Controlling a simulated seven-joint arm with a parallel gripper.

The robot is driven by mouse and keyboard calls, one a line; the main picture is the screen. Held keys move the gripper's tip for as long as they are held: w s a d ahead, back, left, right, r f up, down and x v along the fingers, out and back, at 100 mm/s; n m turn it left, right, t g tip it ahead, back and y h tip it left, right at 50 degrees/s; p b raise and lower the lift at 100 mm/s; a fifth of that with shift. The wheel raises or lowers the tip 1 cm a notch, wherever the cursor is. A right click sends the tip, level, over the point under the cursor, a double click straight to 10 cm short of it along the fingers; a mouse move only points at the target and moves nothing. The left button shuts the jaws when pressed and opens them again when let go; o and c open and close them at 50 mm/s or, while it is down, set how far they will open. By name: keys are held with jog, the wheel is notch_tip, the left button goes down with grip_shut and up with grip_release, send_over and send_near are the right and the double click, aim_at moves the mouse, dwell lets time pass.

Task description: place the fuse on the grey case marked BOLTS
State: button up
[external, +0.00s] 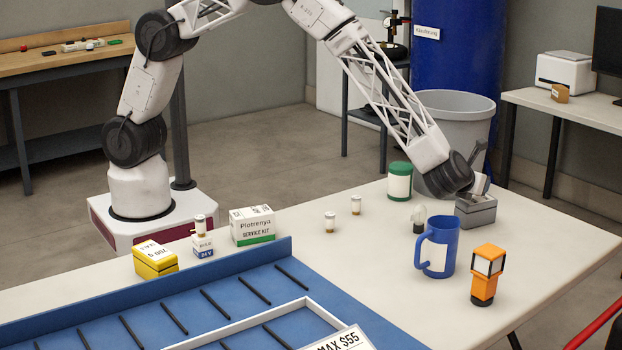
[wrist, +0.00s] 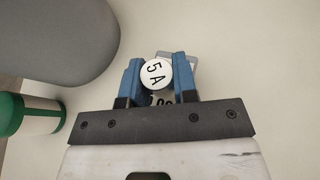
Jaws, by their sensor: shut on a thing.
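My gripper (wrist: 158,80) is shut on a fuse, a white round-topped piece marked "5 A" (wrist: 156,73), between its blue fingers in the wrist view. In the external view my gripper (external: 480,184) is at the grey case (external: 476,213) on the right of the table, just over its top. I cannot tell whether the fuse touches the case, and the case's marking is not readable.
A green-and-white can (external: 399,182), a bulb (external: 418,217), a blue mug (external: 436,247) and an orange lantern (external: 487,274) stand near the case. A grey bin (external: 458,115) is behind the table. Table right of the case is clear.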

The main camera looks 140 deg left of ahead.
jog(key=shift+f, duration=0.5)
jog(key=shift+f, duration=0.15)
jog(key=o, duration=0.9)
jog(key=shift+w+d+r, duration=0.1)
jog(key=shift+d+r, duration=0.3)
jog(key=shift+d, duration=0.1)
jog(key=v, duration=1.1)
